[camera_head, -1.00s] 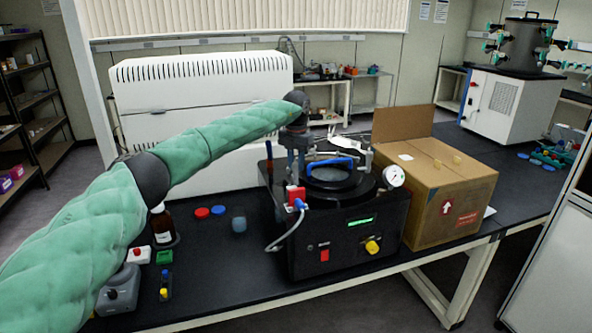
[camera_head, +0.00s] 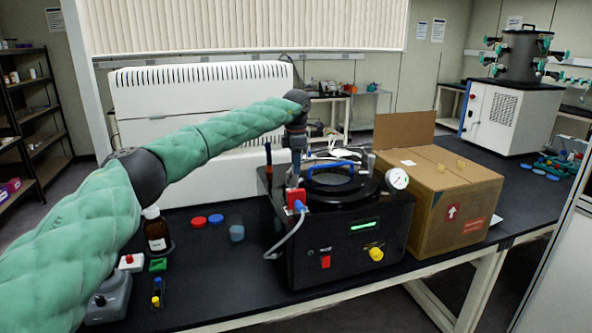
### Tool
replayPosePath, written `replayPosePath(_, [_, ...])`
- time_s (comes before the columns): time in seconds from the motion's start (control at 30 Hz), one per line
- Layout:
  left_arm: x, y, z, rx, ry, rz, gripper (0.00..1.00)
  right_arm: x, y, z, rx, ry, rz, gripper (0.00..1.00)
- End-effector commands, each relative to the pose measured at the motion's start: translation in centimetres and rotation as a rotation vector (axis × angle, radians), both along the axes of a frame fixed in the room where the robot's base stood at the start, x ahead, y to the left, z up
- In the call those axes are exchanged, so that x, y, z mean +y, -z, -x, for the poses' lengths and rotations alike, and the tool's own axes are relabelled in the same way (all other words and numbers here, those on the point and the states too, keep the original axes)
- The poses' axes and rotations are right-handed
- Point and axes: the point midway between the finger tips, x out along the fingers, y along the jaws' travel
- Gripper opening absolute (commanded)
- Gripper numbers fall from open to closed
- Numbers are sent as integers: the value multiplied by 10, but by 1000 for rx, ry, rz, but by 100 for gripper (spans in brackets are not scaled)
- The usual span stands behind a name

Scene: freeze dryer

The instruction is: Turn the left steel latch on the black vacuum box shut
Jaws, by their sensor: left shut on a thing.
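The black vacuum box (camera_head: 335,230) stands on the dark bench, with a round lid and a blue handle (camera_head: 331,164) on top. My left arm reaches over from the left, and my left gripper (camera_head: 297,178) points down at the left side of the lid, behind the red valve block. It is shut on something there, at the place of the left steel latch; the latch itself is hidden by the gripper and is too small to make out. A steel latch (camera_head: 371,162) shows at the right of the lid. My right gripper is not in view.
A red valve block (camera_head: 296,199) with a hose and a pressure gauge (camera_head: 397,179) flank the lid.

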Motion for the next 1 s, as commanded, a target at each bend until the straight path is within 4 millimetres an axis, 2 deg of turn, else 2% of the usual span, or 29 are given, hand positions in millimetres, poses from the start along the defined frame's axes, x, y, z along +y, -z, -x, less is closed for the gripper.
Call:
replayPosePath(0.2, [1, 0, 0, -1, 190, 0, 1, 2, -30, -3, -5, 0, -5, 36])
replayPosePath(0.4, [1, 0, -1, -2, 329, 0, 1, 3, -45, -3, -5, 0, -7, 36])
replayPosePath(0.7, [1, -1, -1, -2, 452, 0, 1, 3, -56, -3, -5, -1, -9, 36])
replayPosePath(1.0, [1, -1, -1, -2, 483, 0, 1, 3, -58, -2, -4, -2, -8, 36])
